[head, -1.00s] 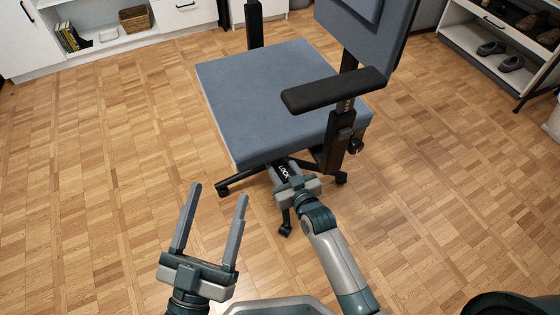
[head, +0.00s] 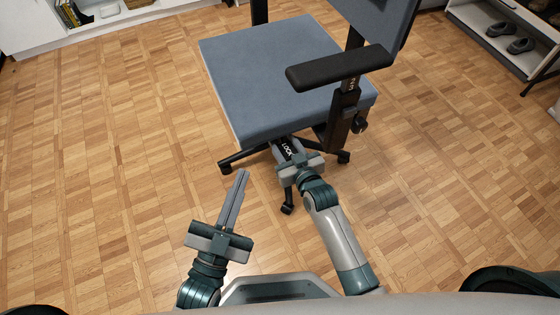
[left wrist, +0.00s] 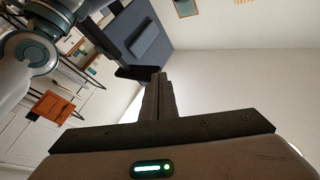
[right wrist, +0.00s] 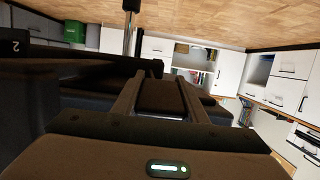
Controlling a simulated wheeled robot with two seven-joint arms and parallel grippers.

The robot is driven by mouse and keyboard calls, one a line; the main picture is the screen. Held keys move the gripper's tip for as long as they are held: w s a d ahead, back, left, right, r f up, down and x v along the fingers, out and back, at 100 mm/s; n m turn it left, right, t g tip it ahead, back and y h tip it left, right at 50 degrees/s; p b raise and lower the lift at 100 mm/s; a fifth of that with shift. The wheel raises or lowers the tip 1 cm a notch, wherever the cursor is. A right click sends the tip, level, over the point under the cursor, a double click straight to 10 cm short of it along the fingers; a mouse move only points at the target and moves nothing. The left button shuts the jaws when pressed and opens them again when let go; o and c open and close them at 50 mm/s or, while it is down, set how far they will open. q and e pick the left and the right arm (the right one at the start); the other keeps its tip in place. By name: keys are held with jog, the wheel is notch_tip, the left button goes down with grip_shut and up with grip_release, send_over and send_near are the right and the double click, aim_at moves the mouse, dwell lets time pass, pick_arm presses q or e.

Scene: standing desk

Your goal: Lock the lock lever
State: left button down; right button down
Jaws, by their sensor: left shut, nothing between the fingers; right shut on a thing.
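The lock lever (head: 288,150), a dark piece with a white "LOCK" label, sticks out from under the front of the blue office chair's seat (head: 275,75). My right gripper (head: 286,142) is shut on it, one finger on each side. In the right wrist view a dark block, apparently the lever (right wrist: 160,97), sits between the fingers; its far end is in shadow under the seat. My left gripper (head: 242,174) is shut and empty, in front of the chair to the left of the lever. Its closed fingers also show in the left wrist view (left wrist: 158,95).
The chair's black armrest (head: 338,67) overhangs the seat's right side, above my right forearm. The wheeled base (head: 230,164) stands on the parquet floor (head: 110,150), which is clear to the left. White shelving (head: 35,30) stands at the back left, a shoe rack (head: 500,35) at the back right.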

pick_arm(q)
jog(key=w+f+n+g+h, duration=0.5)
jog(key=f+n, duration=0.8)
jog(key=n, duration=0.4)
jog(key=w+f+n+g+h, duration=0.4)
jog(key=w+f+n+g, duration=0.3)
jog(key=f+n, duration=0.6)
jog(key=d+n, duration=0.1)
jog(key=n, duration=0.3)
jog(key=shift+f+n+h, duration=0.25)
jog(key=shift+n+h, duration=0.05)
jog(key=shift+h, duration=0.1)
jog(key=shift+w+d, duration=0.1)
jog(key=shift+w, duration=0.05)
jog(key=w+d+r, duration=0.4)
jog(key=d+r, duration=0.2)
jog(key=d, duration=0.2)
jog(key=shift+w+d, duration=0.2)
jog(key=shift+d, duration=0.05)
